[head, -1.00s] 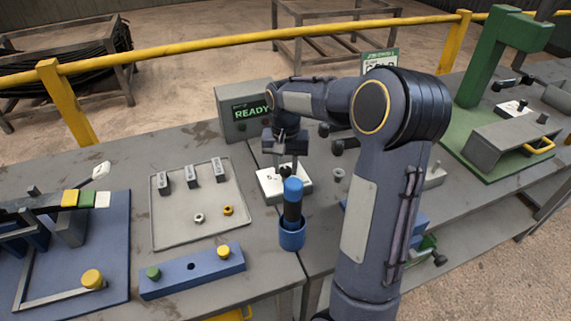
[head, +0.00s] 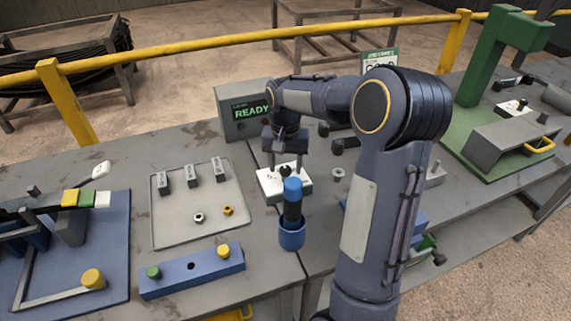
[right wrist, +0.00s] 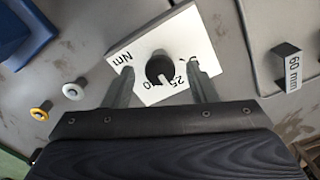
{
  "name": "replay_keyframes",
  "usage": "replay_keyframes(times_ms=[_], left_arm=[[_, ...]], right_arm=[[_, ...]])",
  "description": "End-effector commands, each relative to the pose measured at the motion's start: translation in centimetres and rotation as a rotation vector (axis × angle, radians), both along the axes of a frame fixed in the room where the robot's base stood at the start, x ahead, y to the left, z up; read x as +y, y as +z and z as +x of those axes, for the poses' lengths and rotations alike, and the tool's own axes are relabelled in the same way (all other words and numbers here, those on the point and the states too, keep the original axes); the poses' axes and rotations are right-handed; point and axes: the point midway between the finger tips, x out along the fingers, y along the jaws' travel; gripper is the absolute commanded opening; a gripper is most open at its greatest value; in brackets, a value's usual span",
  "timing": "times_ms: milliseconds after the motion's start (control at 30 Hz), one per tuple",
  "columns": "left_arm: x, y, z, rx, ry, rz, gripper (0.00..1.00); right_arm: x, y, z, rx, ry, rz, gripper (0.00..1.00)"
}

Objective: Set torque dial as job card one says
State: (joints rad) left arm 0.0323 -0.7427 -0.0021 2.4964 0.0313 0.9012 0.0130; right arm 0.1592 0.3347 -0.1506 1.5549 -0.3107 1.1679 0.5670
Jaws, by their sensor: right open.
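The torque dial is a black knob (right wrist: 160,68) on a white plate (right wrist: 140,42), with "Nm" and partly covered numbers including "25". A pale mark on the knob points down toward the printed numbers. In the head view the dial's white box (head: 268,187) stands on the bench below my right gripper (head: 286,164). In the right wrist view the open fingers of my right gripper (right wrist: 162,82) stand on either side of the knob, with gaps visible. A green and white card (head: 379,60) is mostly hidden behind my right arm. I do not see my left gripper.
A grey box (head: 240,113) reading "READY" stands behind the dial. A blue cup (head: 292,236) with a blue-topped tool stands close in front. A grey tray (head: 178,232) with labelled blocks lies left, and a blue block (head: 195,272) with knobs lies in front of it.

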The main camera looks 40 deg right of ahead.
Motion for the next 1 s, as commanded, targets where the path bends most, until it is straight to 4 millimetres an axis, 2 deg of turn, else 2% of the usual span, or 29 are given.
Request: replay_keyframes(times_ms=[300,433,600,1000], left_arm=[[0.0,0.2,0.0,0.0,0.0,0.0,0.56],[0.0,0.3,0.0,0.0,0.0,0.0,0.56],[0.0,0.3,0.0,0.0,0.0,0.0,0.56],[0.0,0.3,0.0,0.0,0.0,0.0,0.56]], right_arm=[[0.0,5.2,0.1,-0.006,0.001,-0.001,0.52],[0.0,6.7,0.1,-0.005,0.001,-0.001,0.52],[0.0,7.5,0.0,-0.004,0.0,-0.001,0.52],[0.0,7.4,0.0,-0.002,0.0,-0.001,0.52]])
